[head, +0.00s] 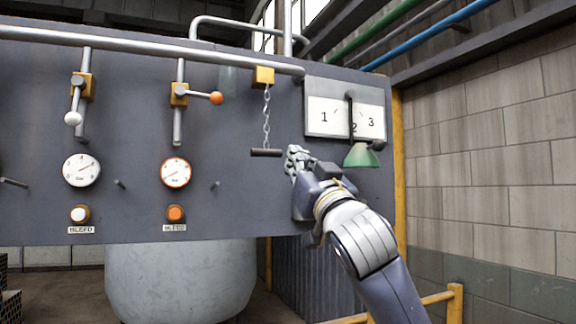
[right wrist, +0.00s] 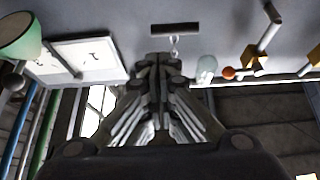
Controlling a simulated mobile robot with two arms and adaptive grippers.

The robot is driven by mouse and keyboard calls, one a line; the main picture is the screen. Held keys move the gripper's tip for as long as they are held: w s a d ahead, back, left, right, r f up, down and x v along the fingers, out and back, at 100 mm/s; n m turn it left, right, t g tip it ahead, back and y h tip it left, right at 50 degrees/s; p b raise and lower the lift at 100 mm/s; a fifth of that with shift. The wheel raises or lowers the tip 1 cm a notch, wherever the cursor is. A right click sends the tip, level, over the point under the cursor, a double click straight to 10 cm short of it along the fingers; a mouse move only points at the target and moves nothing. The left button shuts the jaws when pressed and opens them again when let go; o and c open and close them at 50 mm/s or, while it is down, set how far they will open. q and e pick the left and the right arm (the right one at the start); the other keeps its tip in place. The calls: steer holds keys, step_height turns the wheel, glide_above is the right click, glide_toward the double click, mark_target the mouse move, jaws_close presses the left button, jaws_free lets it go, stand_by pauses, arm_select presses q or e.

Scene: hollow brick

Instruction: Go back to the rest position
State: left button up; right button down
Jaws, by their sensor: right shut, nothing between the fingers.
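My right gripper (head: 293,157) is shut and empty in front of the grey panel (head: 240,205), just right of the dark T-handle (head: 266,152). The handle hangs on a chain (head: 266,115) from a yellow block. In the right wrist view, the shut fingers (right wrist: 160,62) point toward the panel, with the handle (right wrist: 176,29) just beyond their tips. I cannot tell whether they touch it. My right arm comes in from the lower right. My left gripper is not in view.
A plate marked 1, 2, 3 (head: 326,118) with a black pointer and a green cone (head: 361,156) is close to my right gripper. Levers with a white knob (head: 72,118) and an orange knob (head: 216,98), gauges (head: 81,170) and buttons are further left. A yellow rail (head: 455,303) stands lower right.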

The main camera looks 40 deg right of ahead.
steer(key=shift+s+a+f, duration=0.15)
steer(key=shift+s+a, duration=0.05)
steer(key=shift+s, duration=0.3)
steer(key=shift+s+a+f, duration=0.15)
steer(key=shift+s, duration=0.3)
